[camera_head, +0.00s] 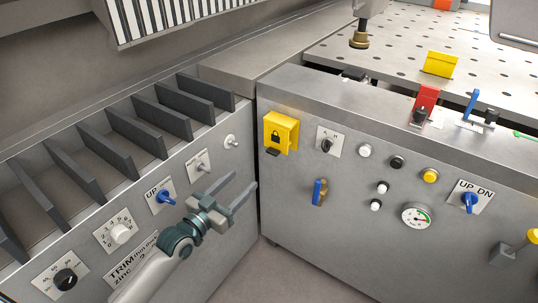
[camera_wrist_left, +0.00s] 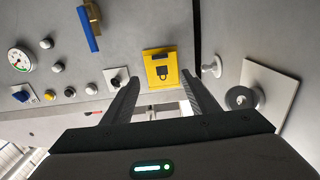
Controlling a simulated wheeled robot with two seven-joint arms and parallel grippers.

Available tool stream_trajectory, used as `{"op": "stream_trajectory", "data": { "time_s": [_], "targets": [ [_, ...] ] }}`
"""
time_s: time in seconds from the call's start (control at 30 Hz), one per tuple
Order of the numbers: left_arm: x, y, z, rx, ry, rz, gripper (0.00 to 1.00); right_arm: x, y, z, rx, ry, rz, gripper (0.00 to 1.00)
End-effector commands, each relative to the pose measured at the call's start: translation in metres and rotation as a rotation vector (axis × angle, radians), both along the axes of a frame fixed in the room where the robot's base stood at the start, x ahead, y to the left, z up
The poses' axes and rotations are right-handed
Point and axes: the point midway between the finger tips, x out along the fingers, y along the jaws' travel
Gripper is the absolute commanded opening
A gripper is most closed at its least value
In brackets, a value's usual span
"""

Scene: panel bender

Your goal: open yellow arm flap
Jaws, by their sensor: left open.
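The yellow flap (camera_head: 280,132) with a black padlock sign is at the upper left corner of the right-hand grey panel. It looks shut, with a small dark piece at its lower edge. In the left wrist view the yellow flap (camera_wrist_left: 161,66) appears upside down, just beyond and between the fingertips. My left gripper (camera_head: 244,180) is open and empty, below and left of the flap in the head view, apart from it. In the left wrist view the gripper's two fingers (camera_wrist_left: 161,80) stand wide apart. My right gripper is not in view.
The left cabinet carries dark upright slats (camera_head: 105,150), a blue UP switch (camera_head: 166,196) and a white knob (camera_head: 231,141). Near the flap are a black A/H switch (camera_head: 327,145) and a blue-handled valve (camera_head: 318,192). A gauge (camera_head: 416,216) sits further right.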

Motion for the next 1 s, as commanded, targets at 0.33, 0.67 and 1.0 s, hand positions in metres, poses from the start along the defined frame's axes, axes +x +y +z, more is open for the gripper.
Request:
{"op": "stream_trajectory", "data": {
  "time_s": [0.33, 0.67, 1.0],
  "targets": [
    [0.049, -0.031, 0.002, -0.002, -0.001, 0.000, 0.53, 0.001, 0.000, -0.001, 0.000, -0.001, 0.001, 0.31],
    [0.099, -0.063, 0.001, -0.001, 0.000, 0.000, 0.53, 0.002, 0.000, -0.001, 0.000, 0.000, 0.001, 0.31],
    [0.130, -0.082, 0.000, 0.000, 0.000, 0.000, 0.53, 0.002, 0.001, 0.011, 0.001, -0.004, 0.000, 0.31]
  ]
}}
